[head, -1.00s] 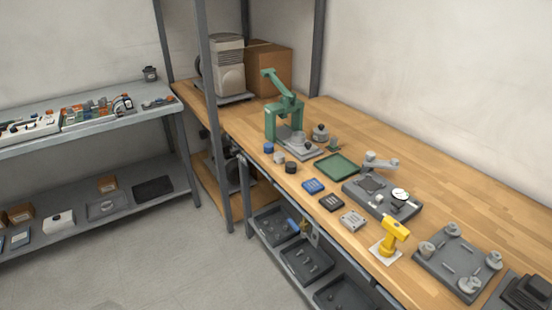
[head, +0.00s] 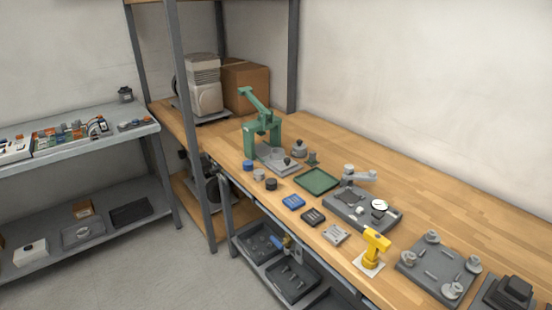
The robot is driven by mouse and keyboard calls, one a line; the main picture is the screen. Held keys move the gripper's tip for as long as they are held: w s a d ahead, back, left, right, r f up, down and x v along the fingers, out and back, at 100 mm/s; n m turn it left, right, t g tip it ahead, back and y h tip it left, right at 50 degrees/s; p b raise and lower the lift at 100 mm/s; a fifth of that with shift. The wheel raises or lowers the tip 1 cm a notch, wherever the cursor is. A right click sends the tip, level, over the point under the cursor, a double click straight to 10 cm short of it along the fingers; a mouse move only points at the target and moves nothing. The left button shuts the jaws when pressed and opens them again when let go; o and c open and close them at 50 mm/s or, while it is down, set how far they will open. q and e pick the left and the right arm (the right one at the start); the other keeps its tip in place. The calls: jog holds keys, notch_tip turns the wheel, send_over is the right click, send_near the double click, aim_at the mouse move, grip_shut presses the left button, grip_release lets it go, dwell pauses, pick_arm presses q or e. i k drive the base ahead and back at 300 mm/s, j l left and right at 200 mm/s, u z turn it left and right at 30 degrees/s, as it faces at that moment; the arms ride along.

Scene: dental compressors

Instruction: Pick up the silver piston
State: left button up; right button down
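A small silver-grey cylinder (head: 259,175), which looks like a piston, stands on the wooden workbench (head: 440,212). It is between a blue cylinder (head: 248,165) and a black cylinder (head: 271,184), near the bench's front edge. Several other silver-grey round parts sit on a grey plate (head: 418,262) at the right, and I cannot tell at this size whether any is a piston. Neither of my grippers is in view.
A green press (head: 262,128) stands behind the cylinders. A green tray (head: 317,181), a grey fixture with a gauge (head: 362,210) and a yellow tool (head: 374,247) lie to the right. A grey post (head: 191,125) rises at the bench's left. Floor is clear in front.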

aim_at(259, 174)
jog(key=i+j, duration=0.2)
jog(key=j, duration=0.15)
jog(key=i+j+z, duration=0.1)
jog(key=i+j, duration=0.15)
jog(key=j, duration=0.15)
jog(key=i+j, duration=0.2)
jog(key=j, duration=0.2)
jog(key=i+j+z, duration=0.1)
jog(key=j, duration=0.3)
jog(key=i+j, duration=0.3)
jog(key=j, duration=0.1)
